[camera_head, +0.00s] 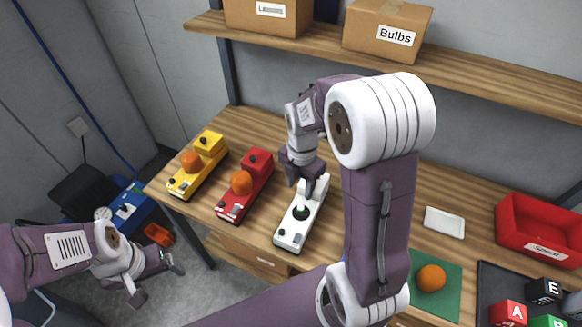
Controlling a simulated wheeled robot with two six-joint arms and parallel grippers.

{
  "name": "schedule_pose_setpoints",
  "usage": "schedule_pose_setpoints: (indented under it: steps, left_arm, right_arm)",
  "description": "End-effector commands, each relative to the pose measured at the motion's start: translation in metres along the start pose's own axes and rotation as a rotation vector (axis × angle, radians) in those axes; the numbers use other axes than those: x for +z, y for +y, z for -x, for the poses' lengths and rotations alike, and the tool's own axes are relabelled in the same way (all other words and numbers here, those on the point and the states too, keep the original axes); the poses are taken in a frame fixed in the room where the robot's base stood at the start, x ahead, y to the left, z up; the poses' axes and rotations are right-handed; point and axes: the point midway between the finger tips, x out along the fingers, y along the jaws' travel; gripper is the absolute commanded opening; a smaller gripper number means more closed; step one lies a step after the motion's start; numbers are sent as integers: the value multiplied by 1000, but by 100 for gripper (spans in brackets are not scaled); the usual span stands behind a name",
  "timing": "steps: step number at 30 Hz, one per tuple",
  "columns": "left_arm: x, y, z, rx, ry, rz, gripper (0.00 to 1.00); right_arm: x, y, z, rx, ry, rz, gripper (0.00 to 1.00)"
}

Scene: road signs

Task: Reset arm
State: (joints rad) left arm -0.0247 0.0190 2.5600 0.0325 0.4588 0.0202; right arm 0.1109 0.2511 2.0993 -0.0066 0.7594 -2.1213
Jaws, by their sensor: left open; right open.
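My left gripper (160,280) is at the lower left, in front of the table (225,262) and over the floor. Its fingers are spread and empty. My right arm rises through the middle of the view and bends down to the left. My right gripper (302,184) points down over the back part of a white device (292,232) with a black round part on top. The gripper is open; I cannot tell whether its fingertips touch the device.
A red device (232,206) and a yellow device (185,187), each with an orange ball, stand left of the white one. A white pad (444,222), a green mat (447,302) with an orange (430,278), a red bin (537,232) and lettered cubes are at right. A shelf (480,69) with boxes hangs behind.

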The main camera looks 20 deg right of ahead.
Motion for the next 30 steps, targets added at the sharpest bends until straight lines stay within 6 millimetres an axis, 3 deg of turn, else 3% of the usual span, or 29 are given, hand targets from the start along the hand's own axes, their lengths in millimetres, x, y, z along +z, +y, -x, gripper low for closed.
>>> schedule_pose_setpoints:
  steps: [7,9,11,15,21,24,27,30]
  left_arm:
    - [0,0,-2,0,0,0,83]
    - [0,0,-4,0,0,0,83]
    - [0,0,-5,0,0,0,83]
    - [1,0,-6,0,0,0,83]
    - [1,0,-6,0,0,0,83]
    - [0,0,-6,0,0,0,83]
    - [0,0,-6,0,0,0,83]
    - [0,0,-6,0,0,0,83]
  right_arm:
    - [-6,6,6,21,-11,25,45]
    - [-29,-8,6,17,-4,47,45]
    - [-43,-18,2,21,1,-112,45]
    - [-64,-39,-9,29,14,-608,45]
    - [-79,-61,-23,36,36,-1405,45]
    - [-80,-64,-27,41,49,-1723,45]
    - [-78,-60,-27,56,66,-1927,45]
    - [-78,-58,-27,58,72,-2022,45]
